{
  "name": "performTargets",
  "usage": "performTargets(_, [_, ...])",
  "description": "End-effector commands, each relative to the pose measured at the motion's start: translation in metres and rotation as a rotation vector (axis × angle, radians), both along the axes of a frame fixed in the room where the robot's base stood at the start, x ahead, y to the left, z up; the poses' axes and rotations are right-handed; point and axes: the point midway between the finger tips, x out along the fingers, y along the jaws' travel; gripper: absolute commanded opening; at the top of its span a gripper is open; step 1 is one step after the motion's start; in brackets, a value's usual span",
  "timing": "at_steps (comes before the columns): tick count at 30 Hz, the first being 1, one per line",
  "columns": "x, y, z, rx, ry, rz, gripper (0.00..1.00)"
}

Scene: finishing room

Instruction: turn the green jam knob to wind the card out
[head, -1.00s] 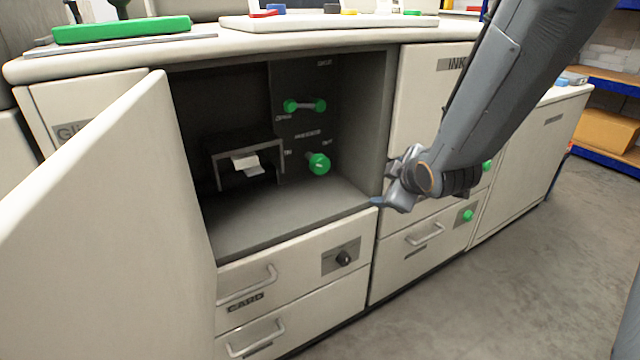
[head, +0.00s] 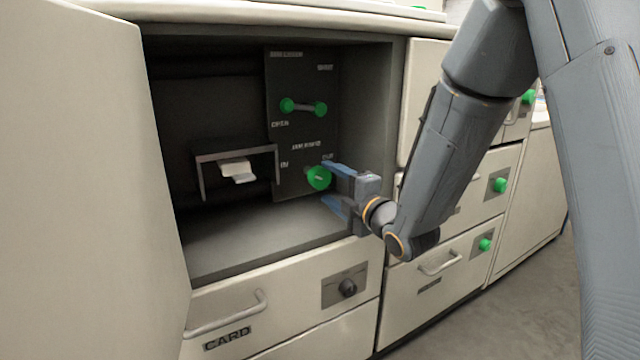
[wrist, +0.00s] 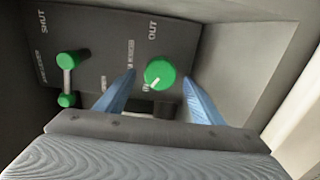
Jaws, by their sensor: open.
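The round green jam knob (head: 318,178) sits on the dark panel inside the open compartment, with IN and OUT labels beside it. It also shows in the wrist view (wrist: 160,72) with a pale pointer line. My gripper (head: 328,182) is open, its blue fingers at the compartment mouth by the knob. In the wrist view the fingers (wrist: 158,84) lie on either side of the knob, apart from it; I cannot tell whether their tips reach its depth. A white card (head: 237,171) pokes out under a dark bracket to the left.
A green-ended handle (head: 304,107) marked OPEN and SHUT is above the knob. The open cabinet door (head: 80,180) stands at the left. The compartment's right wall (head: 368,120) is close to my gripper. A CARD drawer (head: 280,300) lies below.

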Motion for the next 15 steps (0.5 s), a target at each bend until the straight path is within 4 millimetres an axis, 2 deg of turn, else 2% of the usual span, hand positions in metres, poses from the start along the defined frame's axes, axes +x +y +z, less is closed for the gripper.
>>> performTargets(6, [0.028, 0.019, -0.001, 0.001, 0.001, 0.001, 0.62])
performTargets(15, [0.043, 0.029, 0.0, 0.001, 0.002, -0.001, 0.62])
